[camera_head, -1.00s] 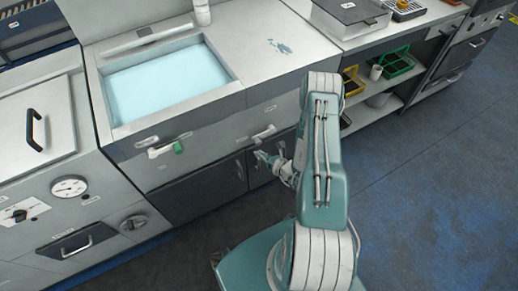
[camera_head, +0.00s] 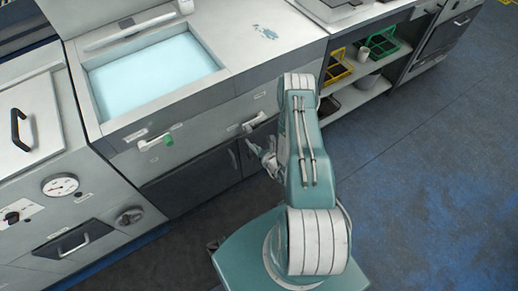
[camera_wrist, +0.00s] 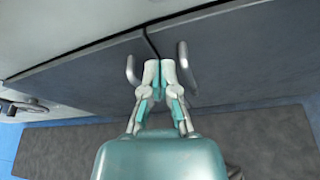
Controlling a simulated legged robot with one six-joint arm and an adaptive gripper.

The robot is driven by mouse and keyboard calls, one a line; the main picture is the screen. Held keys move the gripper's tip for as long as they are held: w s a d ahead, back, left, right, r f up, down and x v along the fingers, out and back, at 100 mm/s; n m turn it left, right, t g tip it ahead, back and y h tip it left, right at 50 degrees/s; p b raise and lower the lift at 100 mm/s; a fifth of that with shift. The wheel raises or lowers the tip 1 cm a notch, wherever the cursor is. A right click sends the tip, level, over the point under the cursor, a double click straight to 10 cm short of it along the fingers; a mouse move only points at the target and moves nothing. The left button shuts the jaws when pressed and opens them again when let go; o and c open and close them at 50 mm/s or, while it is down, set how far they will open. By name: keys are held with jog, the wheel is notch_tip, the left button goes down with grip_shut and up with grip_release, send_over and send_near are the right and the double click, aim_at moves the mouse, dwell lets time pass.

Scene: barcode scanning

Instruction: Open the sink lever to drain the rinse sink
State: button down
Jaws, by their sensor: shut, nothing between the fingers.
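The rinse sink (camera_head: 90,92) is a rectangular basin in the counter, holding pale blue water. On the front panel below it is a white lever with a green part (camera_head: 168,140). A second white lever (camera_head: 256,121) sits further right on the same panel. My gripper (camera_head: 258,150) is below this second lever, in front of the dark cabinet doors, partly hidden by my arm. In the wrist view my gripper (camera_wrist: 159,68) is shut and empty, its fingertips between two door handles. Neither front-panel lever can be clearly made out there.
Dark cabinet doors (camera_wrist: 90,78) with a left handle (camera_wrist: 131,70) and right handle (camera_wrist: 186,62) face my gripper. A unit with a gauge (camera_head: 60,185) and knob stands left. Open shelves with a yellow basket (camera_head: 335,68) and green basket (camera_head: 383,43) are right. The blue floor (camera_head: 430,180) at right is clear.

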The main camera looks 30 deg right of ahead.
jog(key=x, duration=0.5)
jog(key=shift+w+a, duration=0.1)
jog(key=shift+w, duration=0.15)
jog(key=r, duration=0.1)
jog(key=d+r, duration=0.1)
jog(key=r, duration=0.1)
jog(key=shift+d+r, duration=0.15)
jog(key=shift+r, duration=0.2)
jog(key=shift+d, duration=0.15)
